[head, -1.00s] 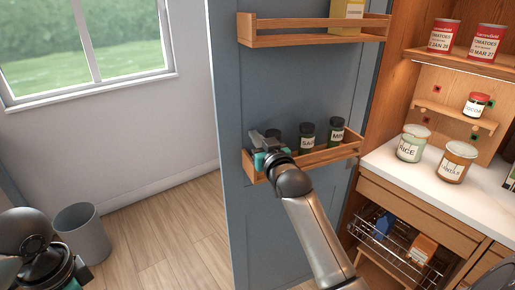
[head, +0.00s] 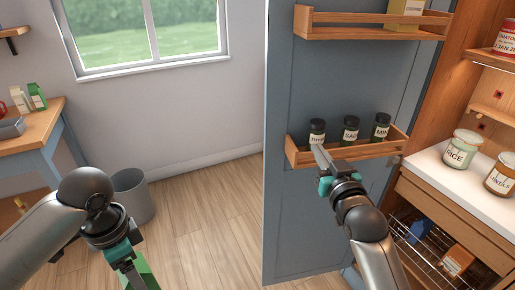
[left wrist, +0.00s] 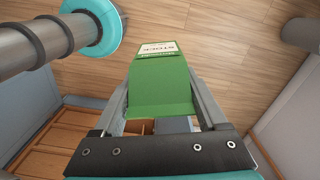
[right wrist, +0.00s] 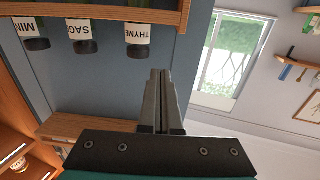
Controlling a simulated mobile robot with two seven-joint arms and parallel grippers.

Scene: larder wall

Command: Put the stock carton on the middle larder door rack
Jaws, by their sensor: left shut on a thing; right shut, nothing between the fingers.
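The green stock carton (left wrist: 160,88) is between the fingers of my left gripper (left wrist: 160,105), its pale label facing away from the palm. In the head view my left gripper (head: 136,272) is at the bottom left, with part of the carton (head: 147,268) showing. The larder door rack with spice jars (head: 345,153) is the lower of two racks visible there. My right gripper (head: 320,157) is shut and empty, at this rack's left front, by the thyme jar (head: 317,131). The right wrist view shows its fingers (right wrist: 160,85) together below the upside-down jars.
The sage jar (head: 351,129) and another dark jar (head: 380,126) fill the rack's right part. An upper door rack (head: 370,32) holds a yellow box (head: 405,9). A bin (head: 133,194) stands on the floor, near a side table (head: 40,130) at left.

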